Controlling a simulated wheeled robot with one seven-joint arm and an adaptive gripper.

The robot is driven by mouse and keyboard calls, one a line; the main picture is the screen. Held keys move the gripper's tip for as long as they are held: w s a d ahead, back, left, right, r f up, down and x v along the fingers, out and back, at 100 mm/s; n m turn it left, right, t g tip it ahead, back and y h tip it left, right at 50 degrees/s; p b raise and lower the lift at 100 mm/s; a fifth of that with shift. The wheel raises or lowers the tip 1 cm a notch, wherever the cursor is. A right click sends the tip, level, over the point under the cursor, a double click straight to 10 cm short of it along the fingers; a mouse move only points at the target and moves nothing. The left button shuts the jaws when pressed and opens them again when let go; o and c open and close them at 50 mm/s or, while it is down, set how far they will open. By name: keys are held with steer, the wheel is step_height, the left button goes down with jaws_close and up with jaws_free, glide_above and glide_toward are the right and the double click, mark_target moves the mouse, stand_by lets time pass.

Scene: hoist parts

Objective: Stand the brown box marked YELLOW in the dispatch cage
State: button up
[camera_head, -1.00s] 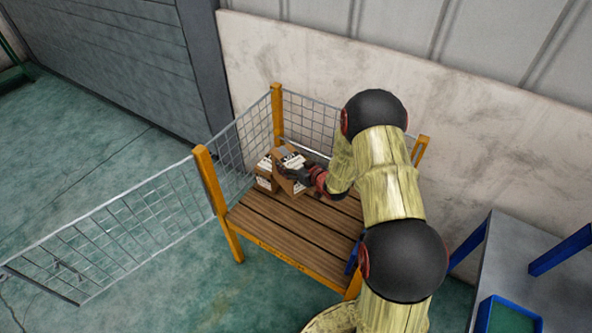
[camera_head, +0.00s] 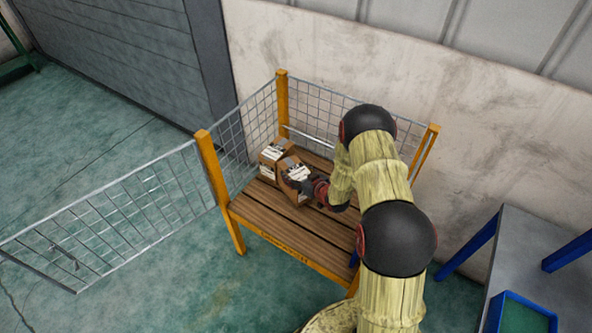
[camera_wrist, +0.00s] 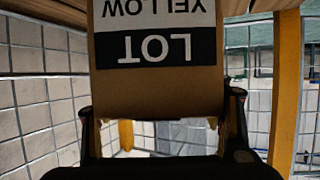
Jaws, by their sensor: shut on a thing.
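A brown box marked LOT YELLOW (camera_wrist: 157,85) fills the upper middle of the wrist view, its label upside down there. My gripper (camera_wrist: 160,112) is shut on it, one finger at each side.
Another brown box (camera_head: 270,154) with a white label stands just behind and left of the held box; the gap is unclear. A mesh gate (camera_head: 120,225) hangs open at the left. The front deck is clear. A grey table (camera_head: 540,240) with a blue-rimmed tray is at right.

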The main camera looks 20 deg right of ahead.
steer(key=shift+w+f, duration=0.15)
steer(key=shift+f, duration=0.15)
steer(key=o, duration=2.1)
steer(key=shift+f, duration=0.2)
steer(key=shift+r, duration=0.1)
